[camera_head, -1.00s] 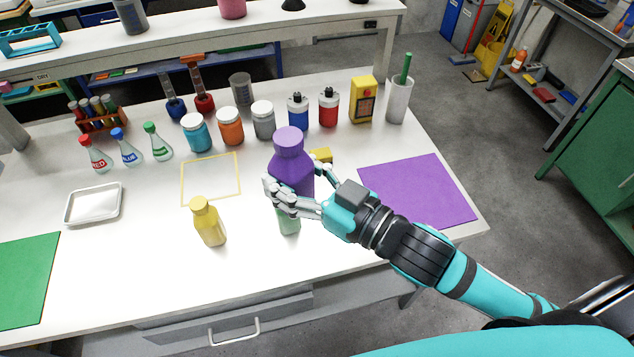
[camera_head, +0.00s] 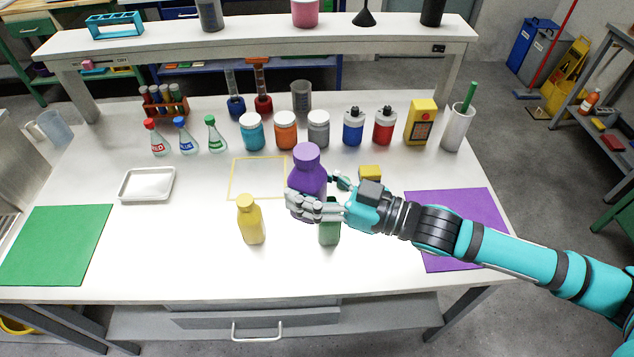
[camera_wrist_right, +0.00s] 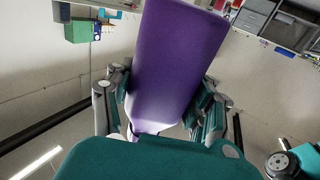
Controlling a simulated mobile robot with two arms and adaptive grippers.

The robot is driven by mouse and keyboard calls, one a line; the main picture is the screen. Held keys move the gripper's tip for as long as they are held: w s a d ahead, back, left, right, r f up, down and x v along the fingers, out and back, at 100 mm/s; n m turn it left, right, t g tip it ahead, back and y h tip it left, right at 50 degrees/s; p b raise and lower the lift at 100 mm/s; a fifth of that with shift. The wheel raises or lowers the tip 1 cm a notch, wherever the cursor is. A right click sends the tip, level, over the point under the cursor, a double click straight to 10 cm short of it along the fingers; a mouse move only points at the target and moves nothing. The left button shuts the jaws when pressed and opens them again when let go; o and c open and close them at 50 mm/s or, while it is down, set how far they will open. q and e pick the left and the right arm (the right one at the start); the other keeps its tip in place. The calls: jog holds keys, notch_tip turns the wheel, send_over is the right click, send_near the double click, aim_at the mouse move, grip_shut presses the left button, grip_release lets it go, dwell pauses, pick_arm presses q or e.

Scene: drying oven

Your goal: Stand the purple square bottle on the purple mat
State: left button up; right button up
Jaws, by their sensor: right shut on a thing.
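The purple square bottle (camera_head: 306,172) is in my right gripper (camera_head: 318,204), which is shut on it. In the head view the bottle is roughly upright, cap up, near the middle of the table. In the right wrist view the purple bottle (camera_wrist_right: 172,62) fills the middle between the fingers (camera_wrist_right: 165,110). The purple mat (camera_head: 470,211) lies on the right side of the table, to the right of the bottle and partly hidden by my right arm. My left gripper is not in view.
A yellow bottle (camera_head: 250,221) stands just left of the held bottle. A green bottle (camera_head: 329,235) stands partly behind my fingers, and a yellow block (camera_head: 370,174) lies nearby. Jars, flasks and a white cup (camera_head: 456,130) line the back. A green mat (camera_head: 55,245) lies at left.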

jog(key=shift+w+f+n+g, duration=0.2)
jog(key=shift+w+n+g, duration=0.05)
jog(key=shift+n+g, duration=0.05)
jog(key=shift+g+y, duration=0.3)
jog(key=shift+g, duration=0.1)
